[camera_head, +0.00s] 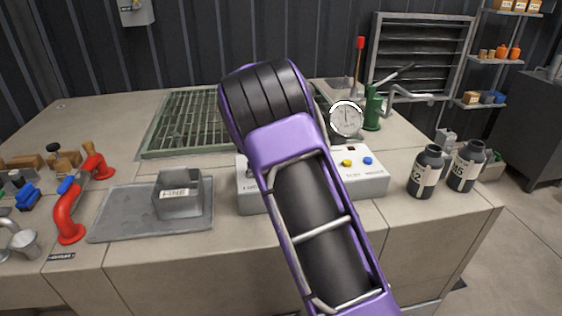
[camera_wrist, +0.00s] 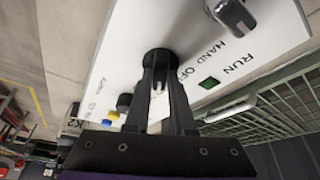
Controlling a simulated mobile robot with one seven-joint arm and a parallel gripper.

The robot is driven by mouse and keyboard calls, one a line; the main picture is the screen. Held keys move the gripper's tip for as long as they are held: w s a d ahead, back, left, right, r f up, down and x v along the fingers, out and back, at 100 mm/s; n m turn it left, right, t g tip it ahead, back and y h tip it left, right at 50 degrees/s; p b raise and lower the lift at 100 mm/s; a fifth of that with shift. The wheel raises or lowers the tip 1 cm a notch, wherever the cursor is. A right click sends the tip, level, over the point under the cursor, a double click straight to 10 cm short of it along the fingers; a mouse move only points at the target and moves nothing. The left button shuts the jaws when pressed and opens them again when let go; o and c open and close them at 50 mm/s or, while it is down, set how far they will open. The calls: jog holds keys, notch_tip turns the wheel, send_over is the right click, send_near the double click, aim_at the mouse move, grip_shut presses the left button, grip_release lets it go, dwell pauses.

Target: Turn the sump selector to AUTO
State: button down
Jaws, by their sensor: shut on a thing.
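The light grey control box (camera_head: 362,184) sits on the bench. My purple and black arm hides its middle and my gripper in the head view. In the wrist view, its pale panel face (camera_wrist: 120,40) carries a round black knob (camera_wrist: 158,56). My gripper (camera_wrist: 157,72) is shut on this knob, one finger on each side. The words HAND and OFF stand beside it; I read no AUTO label, and the knob's pointer is hidden by the fingers. A green indicator (camera_wrist: 208,82) is beside the word RUN.
Yellow (camera_head: 347,163) and blue (camera_head: 367,161) buttons are on the box. A pressure gauge (camera_head: 345,119) and green hand pump (camera_head: 373,110) stand behind. Black bottles (camera_head: 425,172) are at right. A grey tray (camera_head: 125,215) with a bin (camera_head: 180,204) and red pipe (camera_head: 68,212) are at left.

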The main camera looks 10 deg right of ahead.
jog(key=c, duration=0.8)
grip_release()
jog(key=shift+o, duration=0.2)
jog(key=shift+r, duration=0.1)
jog(key=p+v, duration=0.2)
jog(key=v, duration=1.5)
jog(key=shift+r, duration=0.1)
